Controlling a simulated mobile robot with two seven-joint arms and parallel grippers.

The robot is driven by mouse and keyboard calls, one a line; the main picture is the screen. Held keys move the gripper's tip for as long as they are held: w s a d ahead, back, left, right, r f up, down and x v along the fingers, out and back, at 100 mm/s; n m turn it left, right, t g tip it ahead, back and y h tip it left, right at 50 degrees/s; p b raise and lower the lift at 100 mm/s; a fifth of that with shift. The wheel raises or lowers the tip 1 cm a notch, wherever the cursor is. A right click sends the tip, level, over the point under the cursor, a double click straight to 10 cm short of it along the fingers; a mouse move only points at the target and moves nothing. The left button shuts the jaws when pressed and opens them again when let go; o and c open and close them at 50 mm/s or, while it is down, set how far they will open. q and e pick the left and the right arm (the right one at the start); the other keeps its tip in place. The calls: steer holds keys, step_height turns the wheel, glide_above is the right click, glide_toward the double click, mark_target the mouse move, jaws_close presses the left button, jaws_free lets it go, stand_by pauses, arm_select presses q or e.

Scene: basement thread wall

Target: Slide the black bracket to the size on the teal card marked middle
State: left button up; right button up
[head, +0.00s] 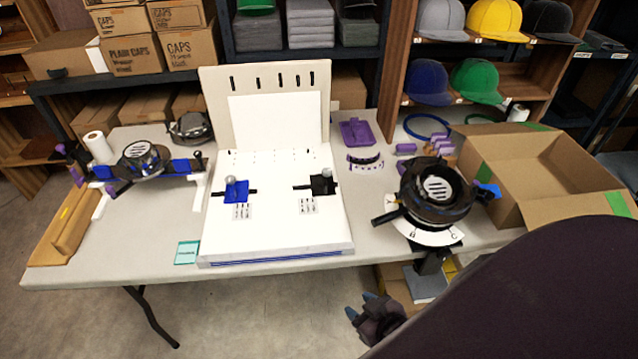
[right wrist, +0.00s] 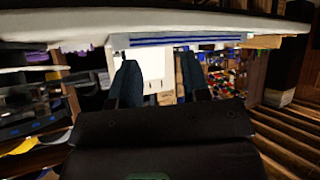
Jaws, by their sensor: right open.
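The black bracket (head: 322,185) with a round silver knob sits on the right half of the white board (head: 275,225). A printed scale sheet (head: 309,205) lies just below it. A blue bracket (head: 236,191) with a similar knob sits on the left half. The teal card (head: 187,252) lies on the table left of the board's front corner; its writing is too small to read. My right gripper (head: 360,305) is open and empty, in front of the table edge and away from the black bracket. Its fingers (right wrist: 159,78) show apart in the right wrist view. My left gripper is not in view.
A cap press (head: 437,190) with a black handle stands right of the board, beside an open cardboard box (head: 560,165). Another press (head: 145,160) stands at the left. A beige upright panel (head: 215,100) rises behind the board. Purple pieces (head: 357,133) lie to its right.

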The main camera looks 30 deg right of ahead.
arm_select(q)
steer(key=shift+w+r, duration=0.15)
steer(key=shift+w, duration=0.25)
